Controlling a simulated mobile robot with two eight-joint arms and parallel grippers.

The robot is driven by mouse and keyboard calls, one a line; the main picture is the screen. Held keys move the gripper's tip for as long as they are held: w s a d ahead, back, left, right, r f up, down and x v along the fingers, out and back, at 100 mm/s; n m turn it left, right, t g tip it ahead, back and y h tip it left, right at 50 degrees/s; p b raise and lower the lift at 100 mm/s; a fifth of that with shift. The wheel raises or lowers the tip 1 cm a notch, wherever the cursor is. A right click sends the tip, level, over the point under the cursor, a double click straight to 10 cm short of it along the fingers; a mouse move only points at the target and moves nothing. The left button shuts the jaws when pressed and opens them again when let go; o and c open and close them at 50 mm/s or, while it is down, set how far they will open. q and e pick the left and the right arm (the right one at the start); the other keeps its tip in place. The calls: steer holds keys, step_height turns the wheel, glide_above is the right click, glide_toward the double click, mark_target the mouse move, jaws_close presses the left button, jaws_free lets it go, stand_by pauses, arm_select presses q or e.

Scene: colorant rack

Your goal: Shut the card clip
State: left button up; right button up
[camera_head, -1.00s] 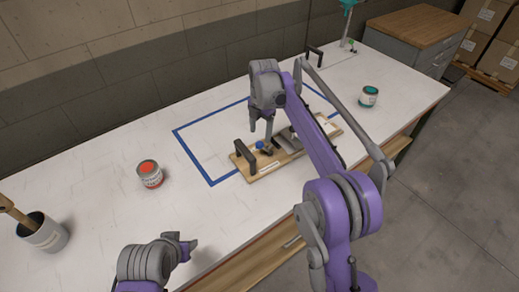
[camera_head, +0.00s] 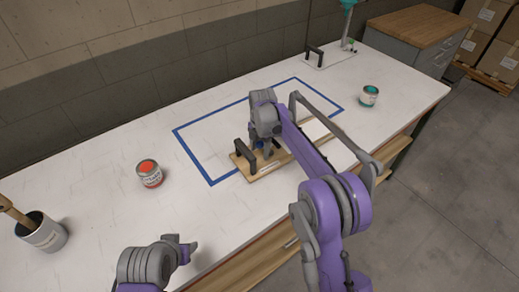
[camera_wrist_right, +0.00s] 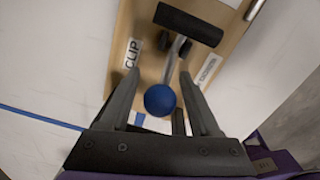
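The card clip sits on a wooden board (camera_head: 258,172) on the white table. The wrist view shows the board (camera_wrist_right: 232,22) with a "CLIP" label, a black bar handle (camera_wrist_right: 188,24) and a metal lever with a blue ball knob (camera_wrist_right: 160,100). My right gripper (camera_wrist_right: 159,76) is open, with one finger on each side of the knob and a visible gap to it. In the head view my right gripper (camera_head: 267,153) points down over the board beside the black handle (camera_head: 245,155) and mostly hides the knob. My left gripper (camera_head: 190,248) is at the lower left, away from the board; its fingers are unclear.
Blue tape (camera_head: 196,160) outlines a rectangle around the back of the board. A red-topped can (camera_head: 149,174) stands left, a teal can (camera_head: 368,96) right. A tub with a wooden handle (camera_head: 42,234) is at the far left. A plate with a black handle (camera_head: 328,56) lies at the back.

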jaws_close()
stand_by(1.2)
